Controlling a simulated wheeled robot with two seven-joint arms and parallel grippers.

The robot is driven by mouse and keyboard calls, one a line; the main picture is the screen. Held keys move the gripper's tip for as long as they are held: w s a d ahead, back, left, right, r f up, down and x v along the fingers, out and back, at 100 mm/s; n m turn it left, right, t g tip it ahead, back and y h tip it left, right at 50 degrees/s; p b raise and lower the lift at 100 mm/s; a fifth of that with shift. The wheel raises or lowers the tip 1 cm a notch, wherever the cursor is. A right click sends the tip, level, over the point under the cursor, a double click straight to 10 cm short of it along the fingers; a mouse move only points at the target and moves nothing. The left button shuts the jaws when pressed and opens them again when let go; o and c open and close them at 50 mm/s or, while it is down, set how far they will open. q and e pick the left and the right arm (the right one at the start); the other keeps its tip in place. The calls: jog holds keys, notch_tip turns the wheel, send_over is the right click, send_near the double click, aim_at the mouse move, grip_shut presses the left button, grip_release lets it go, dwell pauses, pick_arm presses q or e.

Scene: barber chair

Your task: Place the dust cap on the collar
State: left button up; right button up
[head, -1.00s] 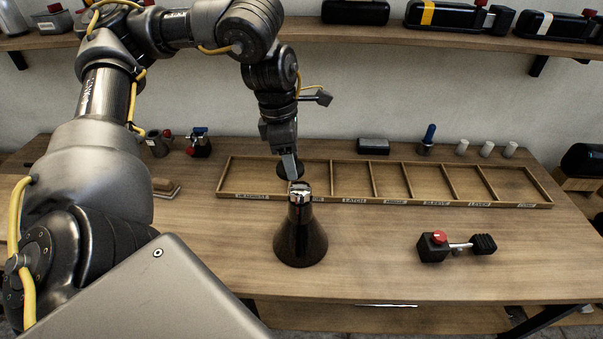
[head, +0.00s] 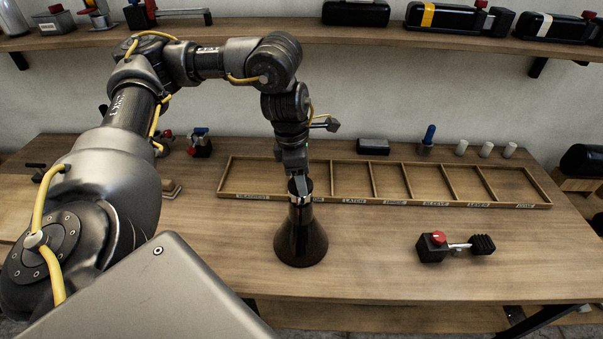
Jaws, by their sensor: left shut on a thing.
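The dust cap (head: 293,187) is a small dark round piece, held by my left gripper (head: 299,181), which is shut on it. It is at the top of the chrome collar (head: 297,198), on the dark cone-shaped base (head: 300,240) on the table. The cap overlaps the collar's top in the picture; whether it is seated there I cannot tell. The gripper hides part of the cap and collar. My right gripper is not in view.
A compartmented wooden tray (head: 380,203) with labels lies behind the cone. A dark part with a red knob (head: 438,240) lies to the right. Small white cylinders (head: 486,150) and a blue-handled tool (head: 428,137) stand at the back. The table's front right is clear.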

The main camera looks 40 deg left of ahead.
aim_at(294, 183)
pick_arm(q)
jog(key=o, duration=0.5)
jog(key=shift+f, duration=0.15)
jog(key=o, duration=0.5)
jog(key=shift+c, duration=0.2)
jog(key=shift+r, duration=0.25)
notch_tip(294, 183, up, 12)
jog(key=s+a, duration=0.1)
jog(key=shift+a+p, duration=0.15)
jog(key=shift+p, duration=0.15)
jog(key=shift+f, duration=0.15)
